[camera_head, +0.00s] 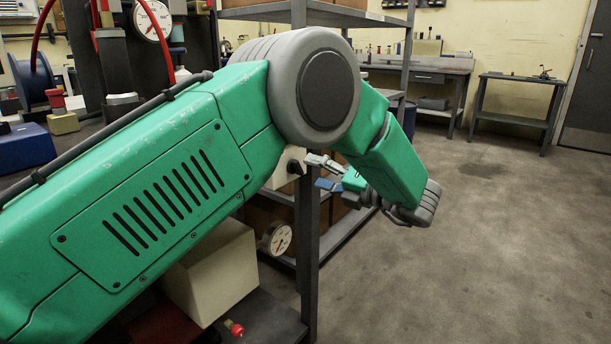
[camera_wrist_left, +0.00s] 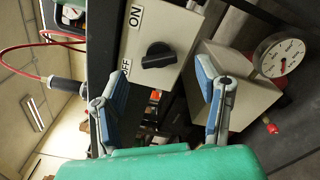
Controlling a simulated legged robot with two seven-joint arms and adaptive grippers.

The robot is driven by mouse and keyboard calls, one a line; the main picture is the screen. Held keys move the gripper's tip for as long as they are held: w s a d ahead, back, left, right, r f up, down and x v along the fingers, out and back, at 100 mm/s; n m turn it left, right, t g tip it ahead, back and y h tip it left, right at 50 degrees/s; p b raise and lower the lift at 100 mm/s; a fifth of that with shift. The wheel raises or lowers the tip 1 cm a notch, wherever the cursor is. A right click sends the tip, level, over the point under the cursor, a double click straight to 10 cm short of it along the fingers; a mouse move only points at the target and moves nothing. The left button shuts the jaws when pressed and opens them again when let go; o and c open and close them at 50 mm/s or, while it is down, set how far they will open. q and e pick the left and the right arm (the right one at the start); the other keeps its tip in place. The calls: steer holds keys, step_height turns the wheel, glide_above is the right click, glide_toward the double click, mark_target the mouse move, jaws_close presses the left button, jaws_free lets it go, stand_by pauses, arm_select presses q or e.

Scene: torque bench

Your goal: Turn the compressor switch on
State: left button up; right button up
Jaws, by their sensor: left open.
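The compressor switch is a pale box (camera_wrist_left: 183,38) with a black rotary knob (camera_wrist_left: 158,56) in the left wrist view. An ON label (camera_wrist_left: 135,16) and an OFF label (camera_wrist_left: 125,68) are on its face. The knob's bar lies sideways in that picture, its left end nearer OFF. In the head view the box (camera_head: 284,170) shows partly behind my left arm, with the knob (camera_head: 295,167) facing right. My left gripper (camera_head: 317,171) is open, just right of the knob and apart from it. In the wrist view its fingers (camera_wrist_left: 157,92) are spread, with nothing between them. My right gripper is not in view.
A beige compressor box (camera_head: 214,272) with a gauge (camera_head: 277,238) and a red-tipped fitting (camera_head: 236,329) sits below the switch. A grey shelf post (camera_head: 309,250) stands close beside the gripper. The floor (camera_head: 450,260) at right is clear.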

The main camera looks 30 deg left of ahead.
mark_target(296, 167)
arm_select(q)
steer(key=shift+w+a+b, duration=0.15)
steer(key=shift+a+b, duration=0.25)
steer(key=shift+a, duration=1.6)
steer(key=c, duration=1.2)
steer(key=shift+o, duration=0.2)
